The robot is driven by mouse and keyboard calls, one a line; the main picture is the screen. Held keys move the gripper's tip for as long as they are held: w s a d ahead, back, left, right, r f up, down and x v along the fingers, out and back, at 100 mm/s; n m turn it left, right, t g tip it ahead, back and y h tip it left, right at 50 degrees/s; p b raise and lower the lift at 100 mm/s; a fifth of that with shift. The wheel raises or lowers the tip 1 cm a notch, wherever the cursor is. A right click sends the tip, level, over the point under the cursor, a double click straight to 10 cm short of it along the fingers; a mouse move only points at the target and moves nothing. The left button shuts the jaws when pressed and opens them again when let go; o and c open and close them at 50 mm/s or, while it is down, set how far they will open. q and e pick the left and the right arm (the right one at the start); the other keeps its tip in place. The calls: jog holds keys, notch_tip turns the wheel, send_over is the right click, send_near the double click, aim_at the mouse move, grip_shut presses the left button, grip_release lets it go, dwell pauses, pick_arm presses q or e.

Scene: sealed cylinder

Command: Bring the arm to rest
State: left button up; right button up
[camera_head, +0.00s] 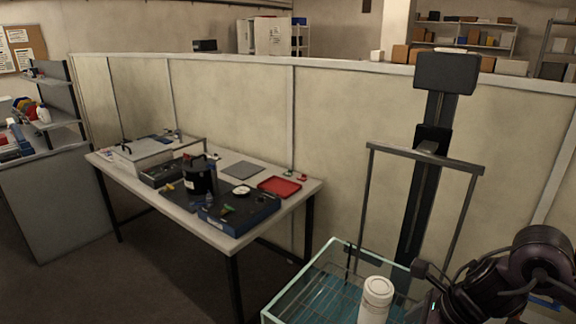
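My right arm (500,285) comes in at the lower right, dark and bent. Its end is close to the right side of a glass-walled tank. I cannot make out its gripper fingers or whether they are open. A white capped cylinder (376,299) stands upright at the front of the tank, cut off by the bottom edge of the view. No fingers visibly touch it. My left arm and gripper are not in view.
The tank (290,306) holds teal-tinted contents. A dark post with a grey frame (427,148) rises behind it. A workbench (262,236) at left carries a black canister (199,181), a blue-edged case (262,213) and a red tray (280,186). Partition walls stand behind.

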jog(key=w+a+m+t+y, duration=0.2)
jog(key=a+m+t, duration=0.4)
jog(key=a+m, duration=1.15)
jog(key=s+d+f+m+g+h, duration=0.25)
jog(key=s+d+f+m, duration=0.35)
jog(key=m, duration=0.8)
jog(key=s+d+f+m+g+h, duration=0.2)
jog(key=s+d+f+m+h, duration=0.25)
jog(key=s+d+m, duration=0.65)
notch_tip(320, 180, down, 32)
jog(key=a+r+m+g, duration=0.1)
jog(key=a+m+g, duration=0.1)
jog(key=m, duration=0.1)
jog(key=s+d+f+g+b, duration=0.1)
jog(key=s+d+f, duration=0.2)
jog(key=s+f, duration=1.6)
jog(key=shift+d, duration=0.15)
